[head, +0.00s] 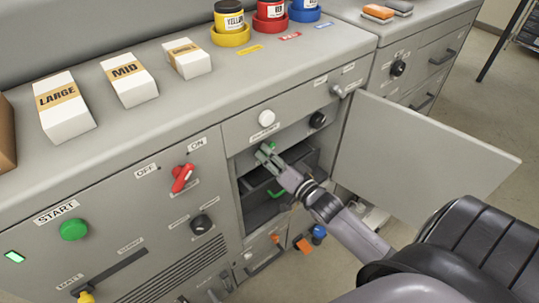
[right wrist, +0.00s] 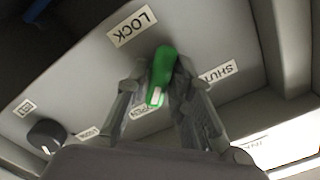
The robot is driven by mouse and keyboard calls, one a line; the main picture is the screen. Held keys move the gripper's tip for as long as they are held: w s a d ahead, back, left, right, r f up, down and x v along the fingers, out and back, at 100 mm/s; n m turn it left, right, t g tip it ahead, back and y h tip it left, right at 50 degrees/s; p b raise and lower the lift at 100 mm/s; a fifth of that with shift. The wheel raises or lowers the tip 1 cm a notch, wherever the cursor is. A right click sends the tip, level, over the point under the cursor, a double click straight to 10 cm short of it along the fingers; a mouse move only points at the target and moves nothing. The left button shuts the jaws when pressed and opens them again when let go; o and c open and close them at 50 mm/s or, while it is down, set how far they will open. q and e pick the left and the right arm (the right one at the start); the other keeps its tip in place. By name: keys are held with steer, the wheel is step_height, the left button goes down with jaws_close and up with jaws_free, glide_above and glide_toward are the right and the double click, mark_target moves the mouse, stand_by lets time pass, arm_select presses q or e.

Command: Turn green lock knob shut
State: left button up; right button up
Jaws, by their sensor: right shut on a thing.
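The green lock knob (right wrist: 163,72) shows in the right wrist view, under a LOCK label (right wrist: 132,26). Its white-marked end lies beside the partly hidden OPEN label (right wrist: 145,108); the SHUT label (right wrist: 217,73) is to its right. My right gripper (right wrist: 160,88) is shut on the knob, one finger on each side. My left gripper is not in view.
An open cabinet door (head: 420,150) stands right of my right arm. A dark drawer (head: 262,210) with a green handle (head: 275,193) lies below the gripper. A black knob (head: 317,120) is close by on the right; a red switch (head: 182,177) is on the left panel.

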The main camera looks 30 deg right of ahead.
jaws_close()
steer(key=n+p, duration=0.5)
steer(key=n, duration=1.2)
steer(key=shift+d+n, duration=0.15)
steer(key=shift+n, duration=0.25)
stand_by(0.4)
steer(key=o, duration=0.9)
jaws_free()
steer(key=shift+o, duration=0.2)
